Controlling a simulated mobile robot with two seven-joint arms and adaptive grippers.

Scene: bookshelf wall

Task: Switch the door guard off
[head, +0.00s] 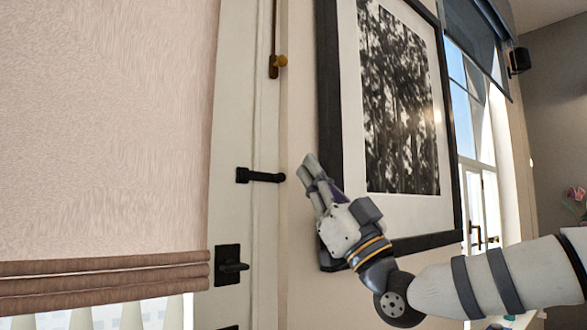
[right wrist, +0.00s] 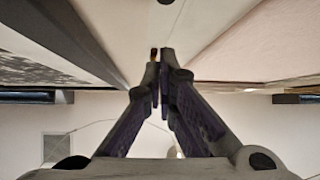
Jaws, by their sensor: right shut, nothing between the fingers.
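The door guard (head: 262,176) is a short black bar on the white door frame in the head view. It lies about level, its rounded free end pointing right, toward my right gripper. My right gripper (head: 308,168) is shut and empty, its fingertips a little to the right of that end. They look apart from it in the picture; the depth between them is hard to judge. In the right wrist view the closed fingers (right wrist: 161,60) point toward a pale surface. A small dark spot shows at that view's top edge; I cannot tell what it is. My left gripper is out of view.
A black-framed picture (head: 330,95) hangs behind and right of my right gripper. A pink blind (head: 105,130) covers the left side. Windows are at the right.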

